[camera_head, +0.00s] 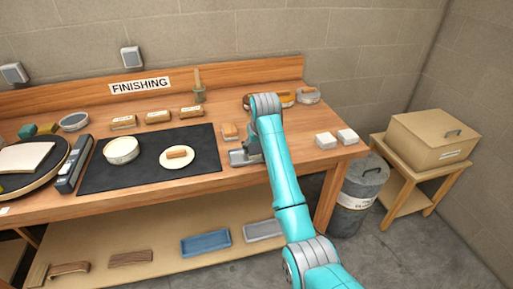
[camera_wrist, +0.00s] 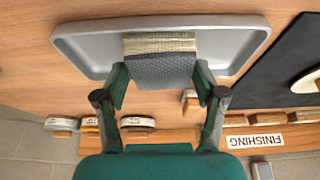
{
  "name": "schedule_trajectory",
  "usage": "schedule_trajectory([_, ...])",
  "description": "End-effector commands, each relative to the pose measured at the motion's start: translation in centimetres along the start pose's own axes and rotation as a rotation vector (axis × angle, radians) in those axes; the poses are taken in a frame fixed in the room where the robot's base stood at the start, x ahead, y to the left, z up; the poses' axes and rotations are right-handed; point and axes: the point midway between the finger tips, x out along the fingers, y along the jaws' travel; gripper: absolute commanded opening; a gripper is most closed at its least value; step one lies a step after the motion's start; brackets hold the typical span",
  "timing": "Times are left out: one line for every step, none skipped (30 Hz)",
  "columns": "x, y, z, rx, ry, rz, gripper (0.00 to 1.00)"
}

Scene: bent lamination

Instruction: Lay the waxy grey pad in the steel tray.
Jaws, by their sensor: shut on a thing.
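In the wrist view, my gripper (camera_wrist: 161,86) is shut on a dark grey textured pad (camera_wrist: 160,70) with a pale, ridged edge (camera_wrist: 160,42). The pad overlaps the near side and the middle of the steel tray (camera_wrist: 90,48), a shallow grey tray with rounded corners. I cannot tell whether the pad touches the tray floor. In the head view, part of the tray (camera_head: 238,158) shows at the bench's front edge, left of my teal arm.
A black mat (camera_head: 110,175) lies left of the tray, holding a round cream tub (camera_head: 121,150) and a plate (camera_head: 170,163). A small block (camera_head: 230,131) sits behind the tray. Two white blocks (camera_head: 326,140) (camera_head: 347,137) stand to the right.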

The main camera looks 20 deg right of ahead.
Motion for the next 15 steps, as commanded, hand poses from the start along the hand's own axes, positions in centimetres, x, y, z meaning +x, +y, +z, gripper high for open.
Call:
schedule_trajectory([0.29, 0.0, 0.14, 0.0, 0.0, 0.0, 0.42])
schedule_trajectory([0.34, 0.0, 0.14, 0.0, 0.0, 0.0, 0.42])
schedule_trajectory([0.33, 0.0, 0.12, 0.0, 0.001, 0.0, 0.42])
schedule_trajectory([0.3, 0.0, 0.1, 0.0, 0.001, 0.0, 0.42])
schedule_trajectory([0.3, 0.0, 0.1, 0.0, 0.001, 0.0, 0.42])
schedule_trajectory([0.29, 0.0, 0.1, 0.0, 0.001, 0.0, 0.42])
schedule_trajectory([0.29, 0.0, 0.1, 0.0, 0.001, 0.0, 0.42])
schedule_trajectory([0.31, 0.0, 0.11, 0.0, 0.001, 0.0, 0.42])
schedule_trajectory([0.37, 0.0, 0.14, 0.0, 0.001, 0.0, 0.42])
schedule_trajectory([0.44, 0.0, 0.17, 0.0, 0.0, 0.0, 0.42])
schedule_trajectory([0.52, 0.0, 0.21, 0.0, 0.0, 0.0, 0.42])
schedule_trajectory([0.47, 0.0, 0.17, 0.0, 0.001, 0.0, 0.8])
schedule_trajectory([0.46, 0.0, 0.17, 0.0, 0.001, 0.0, 0.87])
schedule_trajectory([0.46, 0.0, 0.17, 0.0, 0.001, 0.0, 0.95])
schedule_trajectory([0.46, 0.0, 0.17, 0.0, 0.001, 0.0, 0.95])
